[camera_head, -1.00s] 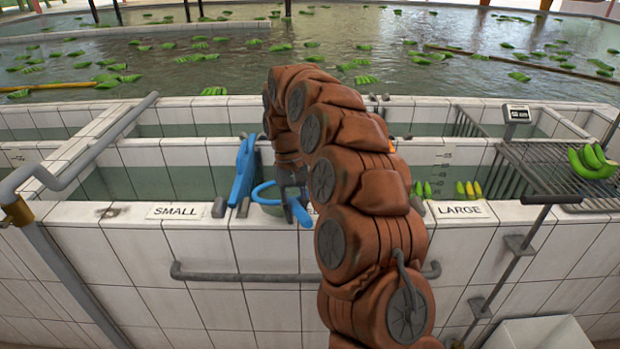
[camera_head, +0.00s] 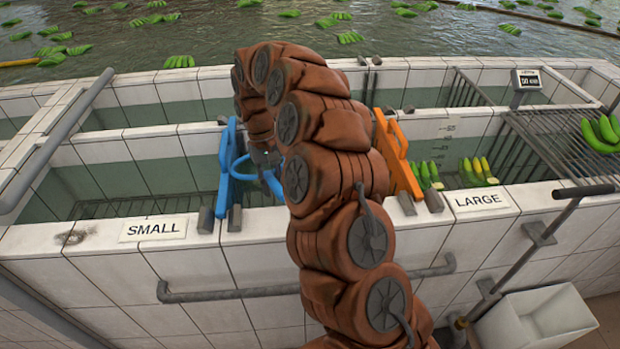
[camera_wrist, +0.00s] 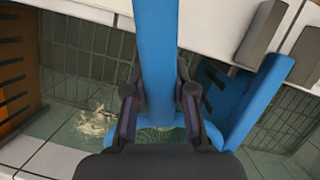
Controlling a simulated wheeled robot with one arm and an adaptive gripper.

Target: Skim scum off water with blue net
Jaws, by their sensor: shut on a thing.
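My gripper (camera_wrist: 158,95) is shut around the thick blue handle (camera_wrist: 157,45) of the net, which runs upright through the wrist view. In the head view, my gripper (camera_head: 262,160) is partly hidden by my arm, with part of the blue net (camera_head: 272,184) just below it. The net lies between the blue and orange dividers, close to the blue one. Its mesh is mostly hidden; a little pale mesh seems to show below the handle in the wrist view. A whitish-tan patch of scum (camera_wrist: 95,119) floats on the water (camera_wrist: 65,118) left of my gripper.
The blue divider (camera_head: 228,150) stands close left of my gripper, the orange divider (camera_head: 398,150) to the right. The tiled front wall (camera_head: 300,222) bounds the basins. Bananas float by the orange divider; a metal rack (camera_head: 550,150) stands at right.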

